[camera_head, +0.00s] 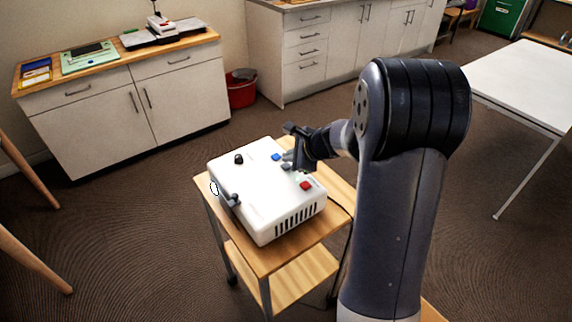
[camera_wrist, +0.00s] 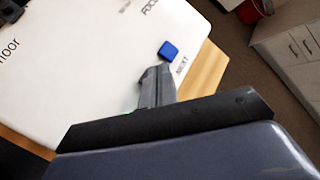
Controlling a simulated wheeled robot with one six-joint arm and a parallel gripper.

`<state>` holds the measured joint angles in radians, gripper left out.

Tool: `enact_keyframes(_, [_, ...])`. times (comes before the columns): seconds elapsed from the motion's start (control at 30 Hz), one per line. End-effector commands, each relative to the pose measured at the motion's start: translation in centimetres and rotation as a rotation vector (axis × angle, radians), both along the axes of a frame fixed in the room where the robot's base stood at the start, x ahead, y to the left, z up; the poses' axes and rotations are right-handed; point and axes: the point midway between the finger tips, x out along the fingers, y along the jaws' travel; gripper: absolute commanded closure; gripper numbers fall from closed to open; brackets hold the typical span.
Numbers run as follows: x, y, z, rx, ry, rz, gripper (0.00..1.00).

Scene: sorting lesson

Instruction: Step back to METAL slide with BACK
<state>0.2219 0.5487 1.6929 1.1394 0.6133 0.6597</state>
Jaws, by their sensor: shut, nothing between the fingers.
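A white projector box (camera_head: 262,200) sits on a small wooden cart. Its top carries a blue button (camera_head: 276,156), a black knob (camera_head: 239,159) and a red button (camera_head: 305,185). My gripper (camera_head: 289,157) is low over the far right part of the top, beside the blue button. In the wrist view the gripper (camera_wrist: 157,72) is shut and empty, its tips just short of the blue button (camera_wrist: 168,51), which is labelled NEXT. A small grey shape by the fingertips cannot be told apart as button or finger. No BACK label is readable, and no projected slide is in view.
The wooden cart (camera_head: 258,259) has a lower shelf and stands on open carpet. A red bin (camera_head: 241,92) stands between cabinets at the back. A white table (camera_head: 530,78) is at the right. Wooden legs show at the left edge.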

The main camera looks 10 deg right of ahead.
Motion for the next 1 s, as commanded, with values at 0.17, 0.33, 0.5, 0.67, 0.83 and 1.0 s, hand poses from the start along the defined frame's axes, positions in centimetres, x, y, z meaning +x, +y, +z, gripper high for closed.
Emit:
enact_keyframes(0.17, [0.0, 0.0, 0.6, 0.0, 0.0, 0.0, 1.0])
enact_keyframes(0.33, [0.0, 0.0, 2.3, -0.001, -0.001, 0.0, 1.0])
enact_keyframes(0.5, [0.0, 0.0, 4.0, -0.001, -0.001, 0.0, 1.0])
enact_keyframes(0.67, [0.0, 0.0, 5.1, 0.001, 0.0, -0.001, 1.0])
enact_keyframes(0.83, [0.0, 0.0, 5.0, 0.0, 0.0, 0.0, 1.0])
enact_keyframes(1.0, [0.0, 0.0, 5.0, 0.0, 0.0, 0.0, 1.0])
